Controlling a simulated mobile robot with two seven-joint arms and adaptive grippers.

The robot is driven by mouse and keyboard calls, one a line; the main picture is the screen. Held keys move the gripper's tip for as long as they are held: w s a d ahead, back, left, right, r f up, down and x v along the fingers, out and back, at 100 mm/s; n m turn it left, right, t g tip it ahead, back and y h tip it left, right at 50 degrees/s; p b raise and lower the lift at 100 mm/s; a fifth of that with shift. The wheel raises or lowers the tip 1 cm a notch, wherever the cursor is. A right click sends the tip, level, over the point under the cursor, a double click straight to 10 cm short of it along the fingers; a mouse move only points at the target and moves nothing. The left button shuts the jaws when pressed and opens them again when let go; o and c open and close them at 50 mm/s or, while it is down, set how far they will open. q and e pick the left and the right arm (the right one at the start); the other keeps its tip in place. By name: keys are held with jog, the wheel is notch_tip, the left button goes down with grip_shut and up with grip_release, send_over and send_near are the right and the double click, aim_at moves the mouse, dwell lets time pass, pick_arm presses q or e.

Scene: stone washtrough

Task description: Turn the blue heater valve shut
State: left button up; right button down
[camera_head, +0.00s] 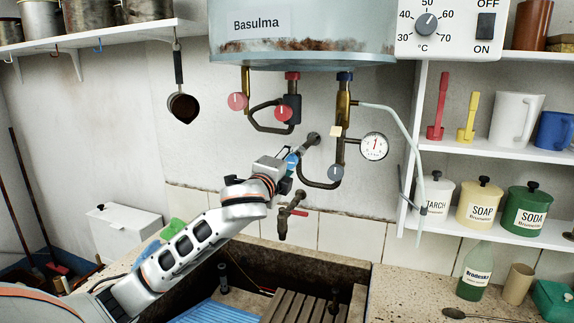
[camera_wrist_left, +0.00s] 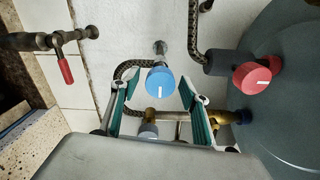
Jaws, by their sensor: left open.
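The blue heater valve (camera_wrist_left: 160,80) is a round knob with a white line mark, on a wall pipe below the heater. In the left wrist view it shows between the two fingers of my left gripper (camera_wrist_left: 152,92). The fingers are spread, one on each side of the knob, with gaps visible. In the head view the left gripper (camera_head: 293,157) reaches the pipe from the left. Only a little of the blue knob (camera_head: 291,163) shows there, the rest hidden by the gripper. My right gripper is not in view.
The heater tank (camera_head: 300,45) hangs above, with red knobs (camera_head: 283,113) and a grey knob (camera_head: 336,173) on nearby pipes. A gauge (camera_head: 374,146) is to the right. A red-handled tap (camera_head: 292,211) is below, over the stone trough (camera_head: 330,254).

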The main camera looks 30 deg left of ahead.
pick_arm(q)
jog(key=v, duration=1.2)
jog(key=shift+f, duration=0.1)
